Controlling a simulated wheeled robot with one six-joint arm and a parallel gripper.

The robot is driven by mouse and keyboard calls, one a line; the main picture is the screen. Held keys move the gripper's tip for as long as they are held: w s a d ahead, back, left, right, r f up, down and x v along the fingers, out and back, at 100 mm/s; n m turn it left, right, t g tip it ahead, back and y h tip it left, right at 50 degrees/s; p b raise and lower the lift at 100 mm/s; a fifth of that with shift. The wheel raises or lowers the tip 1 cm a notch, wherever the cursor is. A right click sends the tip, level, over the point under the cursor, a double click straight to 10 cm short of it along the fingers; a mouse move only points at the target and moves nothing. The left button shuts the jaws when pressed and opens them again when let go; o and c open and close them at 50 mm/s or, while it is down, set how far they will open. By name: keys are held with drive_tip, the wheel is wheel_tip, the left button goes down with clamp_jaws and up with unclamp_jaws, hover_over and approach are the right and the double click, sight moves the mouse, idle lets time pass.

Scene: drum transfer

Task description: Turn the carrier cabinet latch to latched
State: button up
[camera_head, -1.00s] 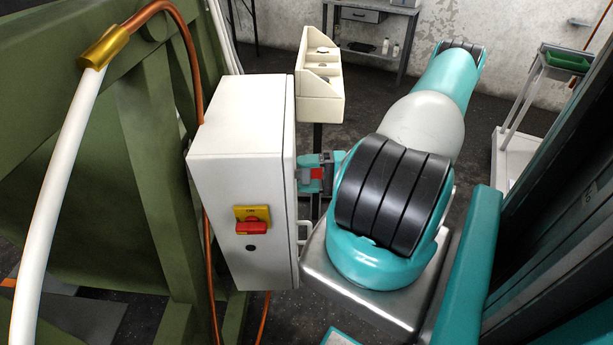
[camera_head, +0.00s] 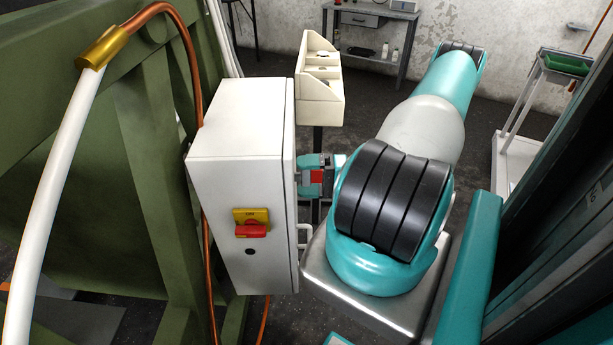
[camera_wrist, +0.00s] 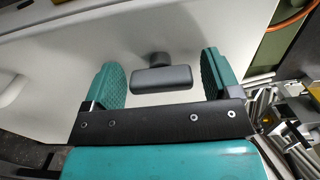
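The white carrier cabinet (camera_head: 238,185) stands left of my arm in the head view. Its latch (camera_wrist: 161,80) is a dark grey bar handle on a short round stem on the white door, in the wrist view. The bar lies roughly level across that view. My gripper (camera_wrist: 162,68) is open, with one teal finger on each side of the bar and a small visible gap at each end. In the head view my gripper (camera_head: 316,177) is at the cabinet's right-hand face; the latch is hidden there.
A red and yellow switch (camera_head: 251,224) is on the cabinet's front. A pale handle (camera_head: 304,236) juts from the door edge below my gripper. A cream bin (camera_head: 320,85) stands behind. A green frame (camera_head: 150,170) with a copper pipe is close on the left.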

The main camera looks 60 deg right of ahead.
drive_tip(key=v, duration=1.7)
drive_tip(key=shift+s+b, duration=0.2)
drive_tip(key=shift+b, duration=0.15)
drive_tip(key=shift+r, duration=0.1)
